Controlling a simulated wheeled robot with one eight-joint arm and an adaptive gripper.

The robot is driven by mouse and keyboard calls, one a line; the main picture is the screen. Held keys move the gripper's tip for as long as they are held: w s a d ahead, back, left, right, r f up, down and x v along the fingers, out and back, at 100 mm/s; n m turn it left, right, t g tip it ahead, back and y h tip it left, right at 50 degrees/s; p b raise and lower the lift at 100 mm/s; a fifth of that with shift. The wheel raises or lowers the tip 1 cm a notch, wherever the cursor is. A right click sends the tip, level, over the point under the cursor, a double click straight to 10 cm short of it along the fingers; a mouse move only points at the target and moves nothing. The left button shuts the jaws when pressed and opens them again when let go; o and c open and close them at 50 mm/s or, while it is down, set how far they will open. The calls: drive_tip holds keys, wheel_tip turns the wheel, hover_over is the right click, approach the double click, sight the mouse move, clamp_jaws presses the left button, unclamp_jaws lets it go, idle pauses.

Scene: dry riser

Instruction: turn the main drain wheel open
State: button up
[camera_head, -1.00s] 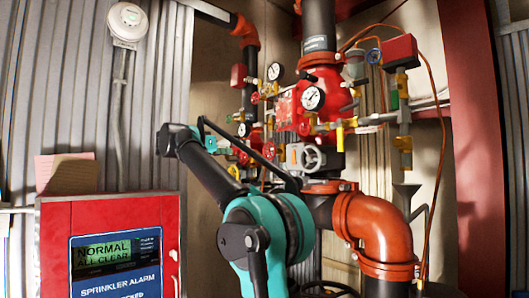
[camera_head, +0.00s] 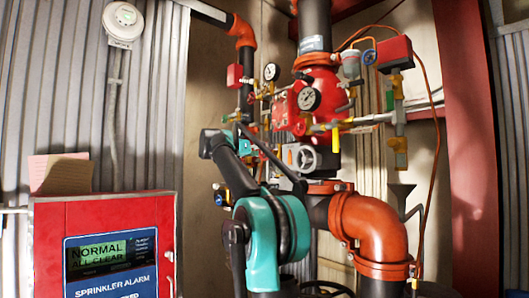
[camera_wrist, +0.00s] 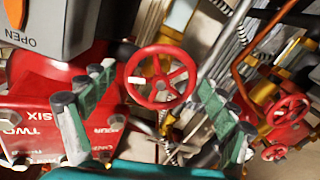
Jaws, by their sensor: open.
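A red spoked handwheel (camera_wrist: 162,77) with a white tag-like patch on its left rim is at the middle of the wrist view; I take it for the main drain wheel, though no label on it is readable. My gripper (camera_wrist: 157,84) is open, with one green-padded finger at the wheel's left and one at its right. The wheel shows between the fingertips, and I cannot tell whether they touch it. In the head view my arm covers this area, and my gripper is hidden.
A smaller red handwheel (camera_wrist: 290,108) sits at the right of the wrist view. A grey box marked OPEN (camera_wrist: 60,28) is at upper left.

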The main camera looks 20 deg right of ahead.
drive_tip(key=c, duration=1.2)
drive_tip(key=shift+o, duration=0.2)
